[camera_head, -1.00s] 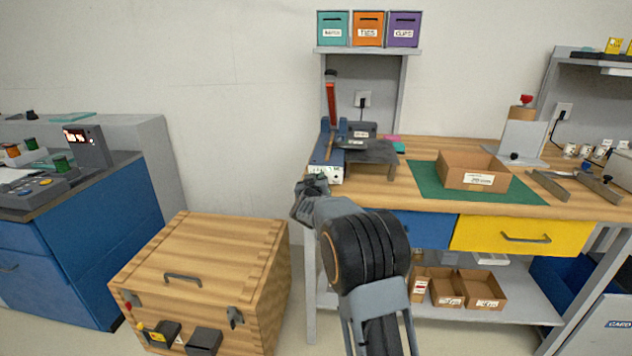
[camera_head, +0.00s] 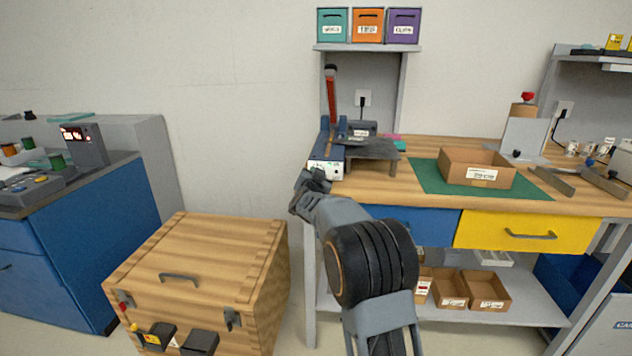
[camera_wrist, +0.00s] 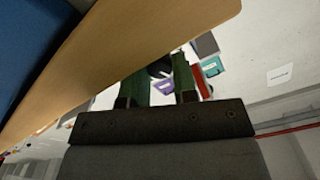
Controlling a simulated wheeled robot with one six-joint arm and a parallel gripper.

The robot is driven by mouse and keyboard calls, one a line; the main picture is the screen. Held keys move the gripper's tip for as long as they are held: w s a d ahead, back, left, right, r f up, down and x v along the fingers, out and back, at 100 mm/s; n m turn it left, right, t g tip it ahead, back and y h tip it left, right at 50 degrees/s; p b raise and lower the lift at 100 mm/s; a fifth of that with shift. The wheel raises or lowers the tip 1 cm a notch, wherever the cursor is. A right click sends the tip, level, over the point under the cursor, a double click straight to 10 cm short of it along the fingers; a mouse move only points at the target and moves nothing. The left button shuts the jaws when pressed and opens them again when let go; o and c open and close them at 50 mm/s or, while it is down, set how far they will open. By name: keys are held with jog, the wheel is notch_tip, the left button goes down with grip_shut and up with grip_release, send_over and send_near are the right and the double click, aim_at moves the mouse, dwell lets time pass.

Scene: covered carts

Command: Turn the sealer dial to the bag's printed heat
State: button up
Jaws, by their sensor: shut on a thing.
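The sealer (camera_head: 330,152) stands at the left end of the wooden bench, with a raised red handle, a blue body and a pale front panel (camera_head: 326,169). My gripper (camera_head: 318,178) is at the lower front of this panel, and its wrist hides part of it. In the wrist view my gripper (camera_wrist: 158,68) has its two green fingers around a small dark rounded thing, the sealer's dial (camera_wrist: 160,69). The dial's marks and pointer cannot be read. No printed heat on a bag can be read in either view.
The wooden bench (camera_head: 415,196) has its front edge close beside my gripper. A cardboard box (camera_head: 465,178) sits on a green mat (camera_head: 428,181) to the right. A wooden chest (camera_head: 215,250) stands on the floor at left. Teal, orange and purple bins (camera_head: 368,25) are on the shelf above.

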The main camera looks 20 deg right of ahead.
jog(key=shift+m+b, duration=0.85)
jog(key=shift+m, duration=0.95)
jog(key=o, duration=0.9)
